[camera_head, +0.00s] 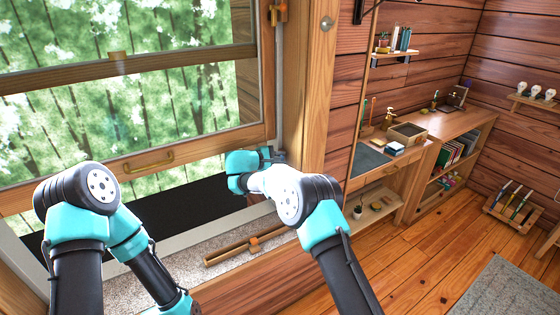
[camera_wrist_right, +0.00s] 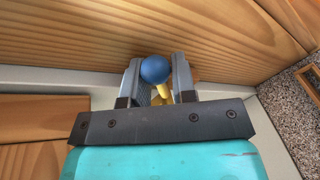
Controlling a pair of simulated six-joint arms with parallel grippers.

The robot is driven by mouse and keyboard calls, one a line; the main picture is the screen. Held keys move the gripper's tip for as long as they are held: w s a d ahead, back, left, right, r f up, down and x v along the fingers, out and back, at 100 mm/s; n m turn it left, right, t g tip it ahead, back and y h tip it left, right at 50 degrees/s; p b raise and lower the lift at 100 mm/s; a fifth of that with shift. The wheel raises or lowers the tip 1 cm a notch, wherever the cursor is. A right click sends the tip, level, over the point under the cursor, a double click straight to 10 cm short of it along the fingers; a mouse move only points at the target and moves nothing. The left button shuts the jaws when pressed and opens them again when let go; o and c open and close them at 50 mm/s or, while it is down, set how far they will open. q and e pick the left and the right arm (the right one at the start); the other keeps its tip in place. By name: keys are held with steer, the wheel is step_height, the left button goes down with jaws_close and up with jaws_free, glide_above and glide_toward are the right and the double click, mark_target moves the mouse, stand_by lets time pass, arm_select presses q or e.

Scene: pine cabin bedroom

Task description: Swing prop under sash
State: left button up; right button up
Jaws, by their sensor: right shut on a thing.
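The wooden window sash (camera_head: 85,178) stands raised over a dark gap above the sill, with a brass handle (camera_head: 150,162) on its bottom rail. A wooden rod (camera_head: 232,252), which looks like the prop, lies along the speckled sill (camera_head: 145,282) with an orange-brown clip around its middle. My right gripper (camera_head: 279,156) is at the right window jamb, beside the sash's lower right corner. In the right wrist view, my right gripper (camera_wrist_right: 155,75) is shut on a blue ball knob (camera_wrist_right: 154,69) with a yellow stem. My left arm crosses the lower left, its gripper out of view.
A wooden jamb (camera_head: 306,90) rises right of the sash. A grey rug (camera_head: 510,292) lies on the open wooden floor.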

stand_by(0.3)
steer(key=o, duration=0.9)
steer(key=v, duration=1.2)
steer(key=shift+o, duration=0.3)
